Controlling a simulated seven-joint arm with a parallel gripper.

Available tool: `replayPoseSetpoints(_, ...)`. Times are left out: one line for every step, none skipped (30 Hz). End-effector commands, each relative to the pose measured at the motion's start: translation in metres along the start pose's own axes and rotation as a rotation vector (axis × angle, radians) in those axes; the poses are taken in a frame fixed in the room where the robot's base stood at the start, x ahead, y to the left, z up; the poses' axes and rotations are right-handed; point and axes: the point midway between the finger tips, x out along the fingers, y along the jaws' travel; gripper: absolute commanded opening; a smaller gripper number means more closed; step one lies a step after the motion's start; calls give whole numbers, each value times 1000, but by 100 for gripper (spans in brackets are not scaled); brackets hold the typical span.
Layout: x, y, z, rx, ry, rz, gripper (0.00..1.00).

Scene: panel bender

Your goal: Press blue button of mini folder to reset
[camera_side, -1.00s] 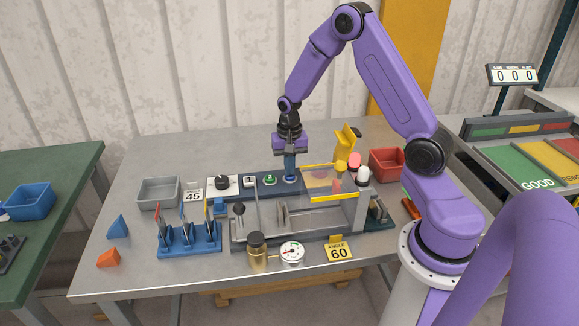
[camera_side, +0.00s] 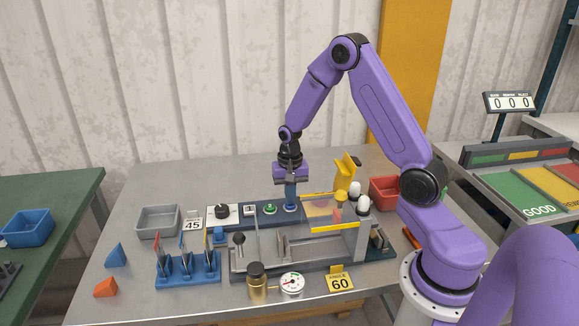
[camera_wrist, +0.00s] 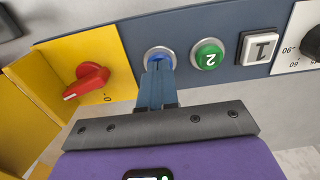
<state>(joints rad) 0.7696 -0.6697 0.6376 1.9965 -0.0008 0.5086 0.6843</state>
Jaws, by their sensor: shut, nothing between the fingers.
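The blue button (camera_wrist: 160,53), in a silver ring, is on the dark blue control panel (camera_side: 270,208) of the mini folder (camera_side: 282,255). My gripper (camera_wrist: 157,70) is shut and empty. In the wrist view its blue fingertips reach over the near part of the button and appear to touch it; they hide that part. In the side view my gripper (camera_side: 290,203) points straight down at the button's place, where its ring (camera_side: 291,209) shows around the tips. I cannot tell how far the button is pressed. Two domes on the folder's right post, one a lamp (camera_side: 355,188), look white.
Beside the blue button are a green button (camera_wrist: 208,54) marked 2, a white square button (camera_wrist: 259,46) marked 1 and a red knob (camera_wrist: 87,80) on a yellow plate. A clear guard with yellow edges (camera_side: 331,224) stands just right of my fingers. A red bin (camera_side: 385,193) is farther right.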

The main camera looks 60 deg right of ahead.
Motion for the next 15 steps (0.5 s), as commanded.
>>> replayPoseSetpoints(-10, -1, -1, 1, 6, -5, 0)
replayPoseSetpoints(-16, -1, -2, 2, 9, -7, 0)
replayPoseSetpoints(-24, -2, -2, 2, 10, -9, 0)
replayPoseSetpoints(-30, -2, -2, 2, 12, -10, 0)
replayPoseSetpoints(-36, -2, -2, 2, 12, -10, 0)
replayPoseSetpoints(-44, -2, -3, 3, 12, -10, 0)
replayPoseSetpoints(-50, -2, -3, 3, 14, -11, 0)
replayPoseSetpoints(-56, -2, -3, 3, 13, -11, 0)
replayPoseSetpoints(-64, -2, -3, 3, 14, -11, 0)
replayPoseSetpoints(-71, -2, -3, 3, 15, -12, 0)
replayPoseSetpoints(-77, -2, -3, 3, 14, -12, 0)
replayPoseSetpoints(-84, -2, -3, 3, 14, -12, 0)
replayPoseSetpoints(-90, -2, -3, 4, 14, -12, 0)
replayPoseSetpoints(-95, -2, -3, 3, 14, -11, 0)
replayPoseSetpoints(-101, -2, -3, 2, 13, -11, 0)
